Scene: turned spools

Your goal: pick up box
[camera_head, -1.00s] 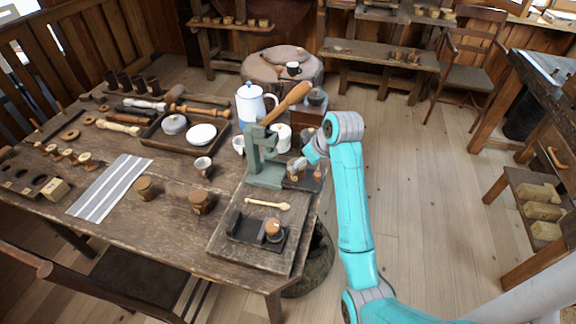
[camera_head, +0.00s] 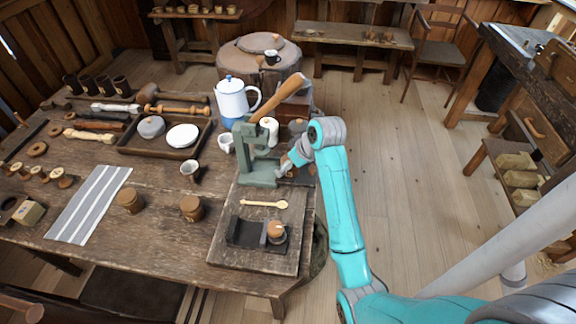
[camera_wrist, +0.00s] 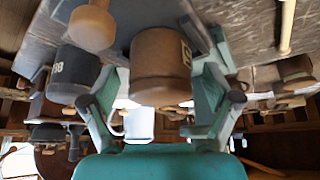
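A brown round container (camera_wrist: 161,68) with a pale label, apparently the box, is between the two fingers of my gripper (camera_wrist: 158,98) in the wrist view. The fingers are open, with a visible gap on each side of the container. In the head view my gripper (camera_head: 285,168) is low at the right side of the green press (camera_head: 260,172), over the right edge of the table; it hides most of what stands there. Other round lidded wooden boxes (camera_head: 192,208) stand on the table, clear of the gripper.
A dark labelled cup (camera_wrist: 74,73) and a pale wooden knob (camera_wrist: 92,27) are close by in the wrist view. A blue-white pot (camera_head: 231,100) stands behind.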

